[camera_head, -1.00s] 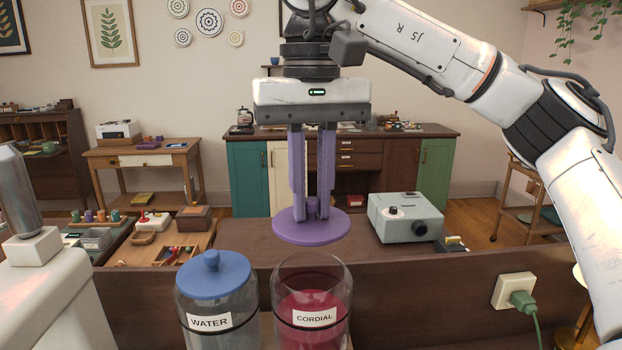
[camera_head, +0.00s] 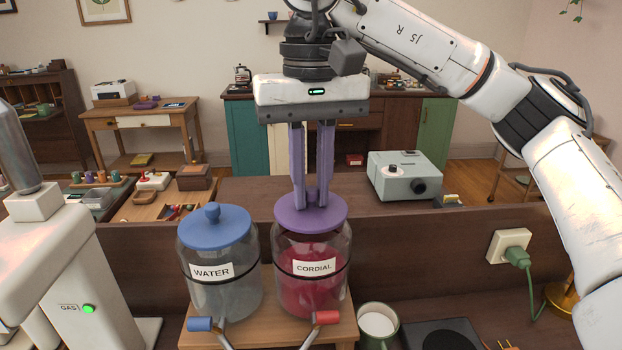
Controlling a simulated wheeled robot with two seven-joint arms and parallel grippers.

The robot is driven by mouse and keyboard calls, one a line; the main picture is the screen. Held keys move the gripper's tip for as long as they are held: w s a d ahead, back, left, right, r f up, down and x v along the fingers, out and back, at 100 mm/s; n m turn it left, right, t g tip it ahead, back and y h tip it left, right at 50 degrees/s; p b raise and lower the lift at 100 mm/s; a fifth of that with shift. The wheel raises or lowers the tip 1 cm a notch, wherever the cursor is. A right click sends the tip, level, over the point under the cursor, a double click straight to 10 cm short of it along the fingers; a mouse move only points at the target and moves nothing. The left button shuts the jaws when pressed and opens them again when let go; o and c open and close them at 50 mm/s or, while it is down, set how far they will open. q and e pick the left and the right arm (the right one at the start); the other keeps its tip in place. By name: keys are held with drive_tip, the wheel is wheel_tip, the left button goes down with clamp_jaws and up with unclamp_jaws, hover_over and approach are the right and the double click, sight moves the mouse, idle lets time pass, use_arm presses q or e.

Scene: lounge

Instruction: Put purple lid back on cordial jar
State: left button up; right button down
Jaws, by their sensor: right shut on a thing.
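The purple lid (camera_head: 331,217) is level at the mouth of the cordial jar (camera_head: 313,285), covering its top; I cannot tell whether it is fully seated. My right gripper (camera_head: 311,203) comes down from above with its purple fingers shut on the lid's knob, which the fingers largely hide. The cordial jar is clear, with red liquid, a "CORDIAL" label and a red-handled tap. The left gripper is not in view.
The water jar (camera_head: 225,285) with its blue lid (camera_head: 213,229) stands close at left on the same wooden stand (camera_head: 268,330). A mug (camera_head: 378,325) of white liquid is at right. A grey projector (camera_head: 405,176) sits behind, and a plugged socket (camera_head: 509,246) is at right.

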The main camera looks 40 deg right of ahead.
drive_tip(key=shift+f+b, duration=0.4)
drive_tip(key=shift+f, duration=0.6)
idle(0.7)
drive_tip(key=c, duration=1.6)
unclamp_jaws()
drive_tip(key=shift+r, duration=0.1)
drive_tip(key=shift+s+r+p, duration=0.1)
drive_tip(key=shift+r+p, duration=0.3)
drive_tip(key=shift+r, duration=2.55)
